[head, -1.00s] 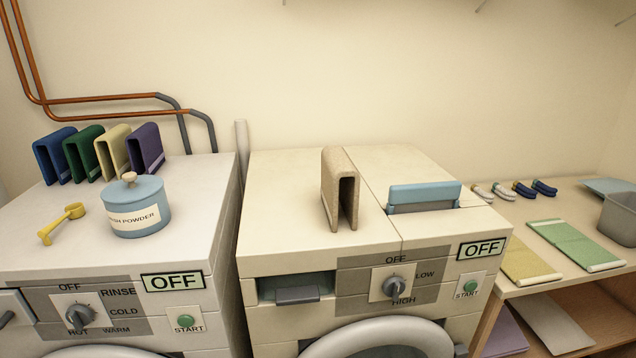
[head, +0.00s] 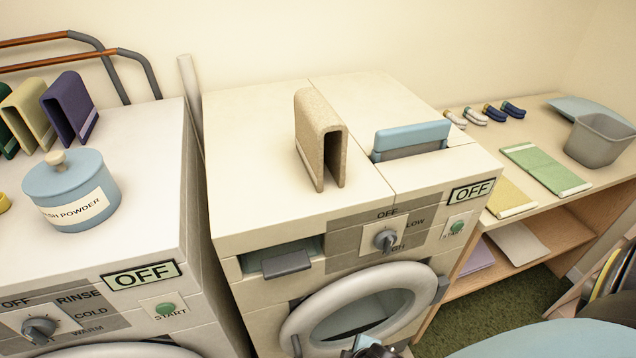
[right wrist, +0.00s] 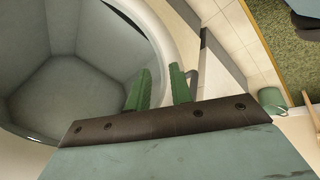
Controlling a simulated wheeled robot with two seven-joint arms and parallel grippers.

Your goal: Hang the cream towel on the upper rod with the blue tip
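A folded beige, cream-like towel (head: 312,125) stands upright like an inverted U on top of the right-hand machine (head: 245,120). A pale yellow folded towel (head: 28,108) stands between a dark green and a purple one on the left machine. I cannot tell by colour alone which is the cream towel. My right gripper (right wrist: 161,76) has green fingers, apart and with nothing between them, near a round machine door in the right wrist view. My left gripper is not in view.
The left machine holds a blue powder tub (head: 70,190). A blue-topped part (head: 411,139) rises from the right machine.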

